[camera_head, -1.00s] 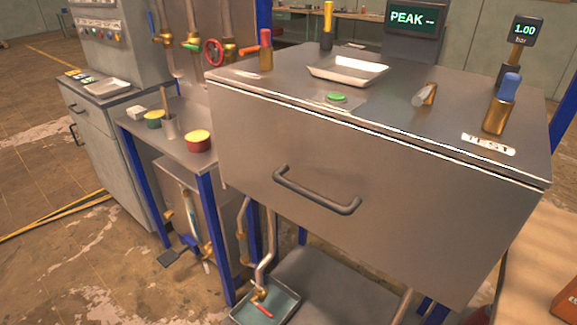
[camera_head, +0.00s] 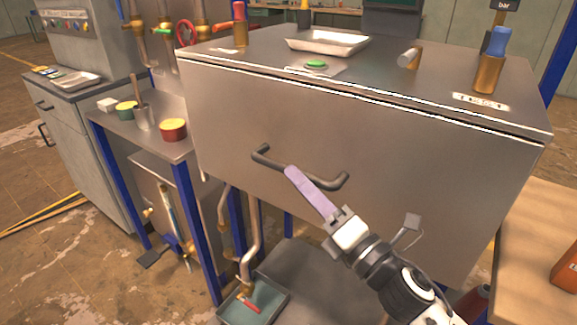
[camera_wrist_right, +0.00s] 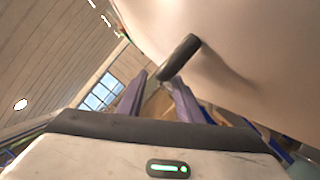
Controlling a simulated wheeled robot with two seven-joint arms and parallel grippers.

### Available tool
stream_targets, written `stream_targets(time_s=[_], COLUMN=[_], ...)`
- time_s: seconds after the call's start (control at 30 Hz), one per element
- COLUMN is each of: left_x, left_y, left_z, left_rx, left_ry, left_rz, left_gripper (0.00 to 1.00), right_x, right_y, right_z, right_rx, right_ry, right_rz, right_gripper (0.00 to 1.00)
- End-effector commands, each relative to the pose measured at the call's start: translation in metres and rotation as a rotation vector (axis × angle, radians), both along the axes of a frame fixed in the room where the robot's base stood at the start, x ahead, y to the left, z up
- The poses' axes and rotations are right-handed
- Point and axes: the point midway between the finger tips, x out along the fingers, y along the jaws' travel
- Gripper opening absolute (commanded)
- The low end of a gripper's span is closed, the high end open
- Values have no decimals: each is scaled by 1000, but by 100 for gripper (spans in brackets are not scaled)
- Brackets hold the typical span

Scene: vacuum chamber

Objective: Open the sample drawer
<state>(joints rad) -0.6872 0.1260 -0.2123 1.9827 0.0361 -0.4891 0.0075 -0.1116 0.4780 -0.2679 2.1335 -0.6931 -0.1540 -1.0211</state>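The sample drawer (camera_head: 230,115) has a wide grey metal front that looks flush under the cabinet top, with no open gap showing. Its dark bar handle (camera_head: 268,157) runs across the middle of the front; the handle also shows in the wrist view (camera_wrist_right: 183,54). My right gripper (camera_head: 291,171) has purple fingers whose tips overlap the handle's middle in the head view. In the wrist view the right gripper's fingers (camera_wrist_right: 160,88) are apart, with the handle's near end appearing at the gap between them. I cannot tell whether they touch it. My left gripper is not in view.
On the cabinet top are a white tray (camera_head: 328,42), a green button (camera_head: 316,64) and a blue-capped brass valve (camera_head: 489,62). A side table (camera_head: 165,151) with small pots stands left. A wooden surface (camera_head: 540,215) lies right. A grey tray (camera_head: 253,302) sits below.

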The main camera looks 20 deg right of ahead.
Motion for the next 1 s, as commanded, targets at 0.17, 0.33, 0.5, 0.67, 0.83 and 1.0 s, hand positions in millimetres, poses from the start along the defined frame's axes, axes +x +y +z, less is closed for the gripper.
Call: stream_targets(time_s=[0.17, 0.33, 0.5, 0.67, 0.83, 1.0], left_x=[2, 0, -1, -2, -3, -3], left_y=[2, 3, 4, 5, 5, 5], left_z=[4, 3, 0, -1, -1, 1], left_rx=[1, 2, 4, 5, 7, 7], left_ry=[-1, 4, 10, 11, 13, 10], left_rz=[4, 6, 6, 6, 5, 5], left_gripper=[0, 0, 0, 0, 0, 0], right_x=[26, 39, 42, 42, 42, 42], right_y=[9, 14, 15, 15, 15, 15], right_z=[7, 9, 9, 8, 8, 8], right_rx=[3, 3, 3, 3, 3, 4], right_ry=[0, 1, 3, 3, 3, 4], right_rz=[-1, -1, 0, 0, 0, 0], right_gripper=[32, 32, 32, 32, 4, 0])
